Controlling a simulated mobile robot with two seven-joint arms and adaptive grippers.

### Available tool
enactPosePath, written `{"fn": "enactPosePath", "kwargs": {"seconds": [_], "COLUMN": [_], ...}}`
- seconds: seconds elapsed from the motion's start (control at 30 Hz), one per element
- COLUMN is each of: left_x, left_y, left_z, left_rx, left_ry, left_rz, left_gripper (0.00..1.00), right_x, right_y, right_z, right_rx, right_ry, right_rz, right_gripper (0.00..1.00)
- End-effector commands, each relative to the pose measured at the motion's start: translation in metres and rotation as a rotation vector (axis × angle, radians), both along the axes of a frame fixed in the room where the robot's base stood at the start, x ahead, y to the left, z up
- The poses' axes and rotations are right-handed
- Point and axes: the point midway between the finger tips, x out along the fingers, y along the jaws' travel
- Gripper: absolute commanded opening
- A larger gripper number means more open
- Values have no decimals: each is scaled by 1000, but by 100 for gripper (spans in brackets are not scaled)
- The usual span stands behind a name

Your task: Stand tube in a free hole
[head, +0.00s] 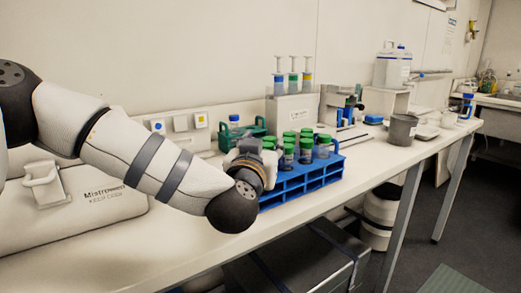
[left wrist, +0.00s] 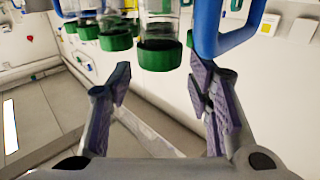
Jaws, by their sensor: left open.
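A blue tube rack (head: 302,184) stands near the front edge of the bench. Several clear tubes with green caps (head: 306,142) stand upright in it. My left gripper (head: 250,152) is at the rack's left end, largely hidden behind my own wrist in the head view. In the left wrist view my left gripper (left wrist: 160,82) is open with nothing between its fingers. One green-capped tube (left wrist: 159,55) shows just beyond the gap between the fingertips; contact cannot be told. The blue rack (left wrist: 225,42) is close to the right finger. Which holes are free is hard to see. My right gripper is not in view.
Behind stand a green rack (head: 228,134), a box with several syringe-like plungers (head: 293,108) and a grey device (head: 338,100). A grey beaker (head: 402,130) stands to the right.

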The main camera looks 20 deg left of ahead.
Motion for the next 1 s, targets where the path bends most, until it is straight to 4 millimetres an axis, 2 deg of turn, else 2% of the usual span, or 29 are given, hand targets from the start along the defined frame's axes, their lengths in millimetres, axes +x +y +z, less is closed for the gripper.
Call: {"fn": "enactPosePath", "kwargs": {"seconds": [0.07,0.1,0.4,0.53,0.7,1.0], "left_x": [0,-6,-85,-108,-119,-119], "left_y": [1,-1,-12,-14,-15,-15], "left_z": [8,11,15,12,9,8], "left_rx": [-5,0,1,1,-1,-1], "left_ry": [-2,0,-6,-4,0,1], "left_rz": [2,-2,-5,-2,-1,0], "left_gripper": [46,46,46,46,46,46], "right_x": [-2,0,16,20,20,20], "right_y": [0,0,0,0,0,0], "right_z": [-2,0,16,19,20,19], "right_rx": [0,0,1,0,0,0], "right_ry": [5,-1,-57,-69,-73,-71], "right_rz": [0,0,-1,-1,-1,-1], "right_gripper": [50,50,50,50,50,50]}}
